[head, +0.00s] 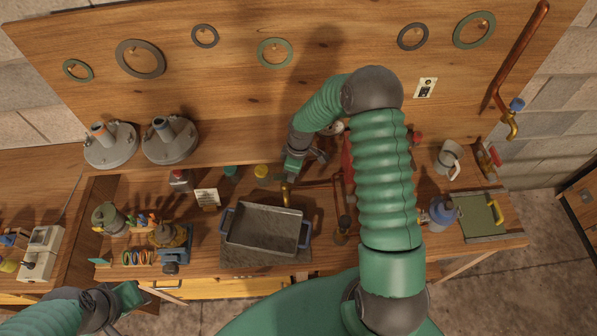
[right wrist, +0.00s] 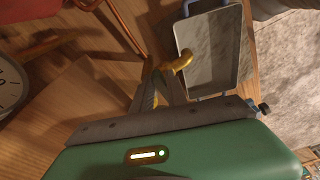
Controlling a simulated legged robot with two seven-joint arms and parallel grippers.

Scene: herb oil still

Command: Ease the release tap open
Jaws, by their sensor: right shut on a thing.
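The brass tap (head: 286,194) stands at the back edge of the grey metal tray (head: 231,236), and its curved spout (right wrist: 181,61) reaches toward the tray in the right wrist view. My right gripper (head: 287,177) comes down on the tap from above and behind. In the right wrist view its fingers (right wrist: 157,90) are close together right at the tap, shut on its handle, which they mostly hide. My left gripper (head: 128,298) is low at the left of the head view, away from the tap; its finger gap is unclear.
A copper pipe (head: 318,184) runs right of the tap to a red vessel (head: 348,160), partly behind my right arm. Small bottles (head: 262,171) stand just left of the gripper. A blue-handled tap (head: 511,118) is on the far-right pipe. A green board (head: 480,217) lies at right.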

